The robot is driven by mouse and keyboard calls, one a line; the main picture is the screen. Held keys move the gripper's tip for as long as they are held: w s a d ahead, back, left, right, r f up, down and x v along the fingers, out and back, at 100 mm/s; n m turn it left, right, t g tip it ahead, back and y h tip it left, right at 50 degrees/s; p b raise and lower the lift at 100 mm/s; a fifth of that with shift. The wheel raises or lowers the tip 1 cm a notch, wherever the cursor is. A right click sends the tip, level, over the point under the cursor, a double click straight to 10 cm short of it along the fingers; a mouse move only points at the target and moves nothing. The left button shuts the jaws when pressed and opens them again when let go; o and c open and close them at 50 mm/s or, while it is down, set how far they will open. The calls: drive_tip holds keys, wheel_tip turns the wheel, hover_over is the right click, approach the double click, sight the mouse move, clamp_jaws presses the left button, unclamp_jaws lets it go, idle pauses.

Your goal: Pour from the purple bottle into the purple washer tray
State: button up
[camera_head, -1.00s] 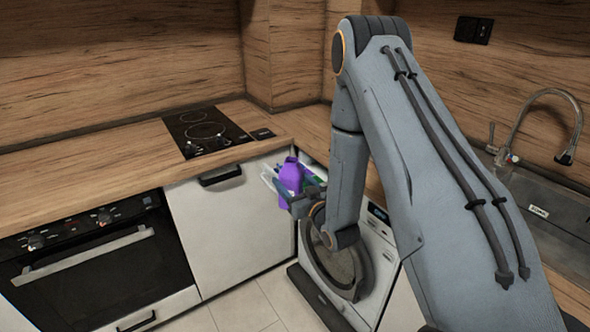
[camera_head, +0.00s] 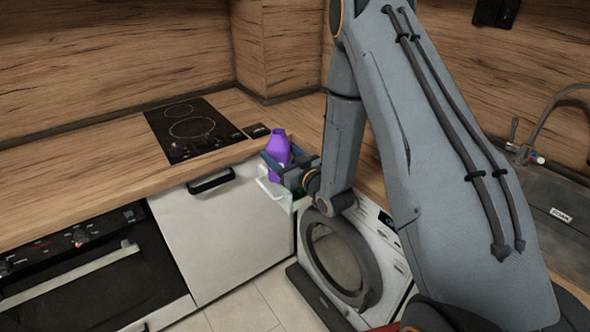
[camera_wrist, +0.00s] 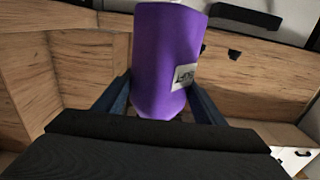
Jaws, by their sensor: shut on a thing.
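The purple bottle (camera_head: 278,152) is held roughly upright, with a slight tilt, above the open washer tray. My gripper (camera_head: 284,170) is shut on its lower part. In the wrist view the bottle (camera_wrist: 165,58) fills the middle, with a white label, between the two blue fingers of my gripper (camera_wrist: 163,98). The washer tray (camera_head: 272,188) is a pale pulled-out drawer at the top left of the washing machine. A bit of green shows beside it. The bottle, gripper and arm hide most of the tray, and I cannot make out a purple compartment.
The washing machine (camera_head: 345,262) stands under the wooden worktop (camera_head: 100,165), its round door in front. A black hob (camera_head: 192,130) lies behind and left of the bottle. An oven (camera_head: 85,270) is at left, a sink (camera_head: 555,190) at right. Floor in front is free.

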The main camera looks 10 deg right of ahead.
sight(290, 161)
drive_tip(key=shift+r, duration=0.2)
drive_tip(key=shift+d+r+m+p, duration=0.2)
drive_tip(key=shift+d+m+p, duration=0.05)
drive_tip(key=shift+m+p, duration=0.45)
drive_tip(key=shift+w+d+r+m+g+p, duration=0.15)
drive_tip(key=shift+m+g+p, duration=0.1)
drive_tip(key=shift+m+p, duration=0.25)
drive_tip(key=shift+w+d+m+g+p, duration=0.1)
drive_tip(key=shift+m+g+p, duration=0.2)
drive_tip(key=shift+m, duration=0.3)
drive_tip(key=shift+w+d+f+m+g+p, duration=0.15)
drive_tip(key=shift+d+m+p, duration=0.1)
drive_tip(key=shift+m, duration=0.3)
drive_tip(key=shift+w+d+m+g+p, duration=0.15)
drive_tip(key=shift+m+p, duration=0.15)
drive_tip(key=shift+m, duration=0.2)
drive_tip(key=shift+w+d+f+m+g+p, duration=0.15)
drive_tip(key=shift+d+m+p, duration=0.1)
drive_tip(key=shift+m, duration=0.3)
drive_tip(key=shift+a+f+m, duration=0.1)
drive_tip(key=shift+f+m, duration=0.05)
drive_tip(key=shift+m, duration=0.35)
drive_tip(key=shift+s+a+f+m+g+y+p, duration=0.2)
drive_tip(key=shift+f+m+g+y+p, duration=0.25)
drive_tip(key=shift+m, duration=0.35)
drive_tip(key=shift+s+a+f+m+g+b, duration=0.1)
drive_tip(key=shift+f+m+g+b, duration=0.3)
drive_tip(key=shift+f+m, duration=0.65)
idle(2.1)
